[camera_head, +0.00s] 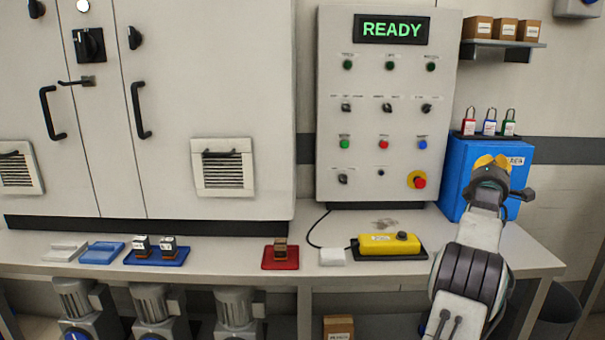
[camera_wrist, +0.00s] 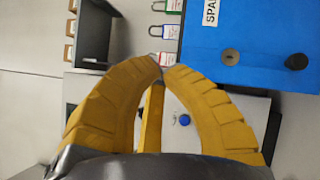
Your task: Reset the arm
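My gripper (camera_head: 492,161) is at the right in the head view, raised in front of the blue box (camera_head: 458,172). Its yellow fingers hide part of the box's front. In the wrist view the fingers of my gripper (camera_wrist: 164,66) curve together and their tips meet or nearly meet. I see nothing held between them. My arm rises from the lower right, over the right part of the bench.
The bench (camera_head: 222,247) carries a yellow pendant (camera_head: 388,245), a red tray (camera_head: 281,264) and blue trays (camera_head: 155,258). The control panel (camera_head: 337,115) reads READY. Padlocks (camera_head: 490,125) stand above the blue box. A shelf (camera_head: 500,43) holds small cartons.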

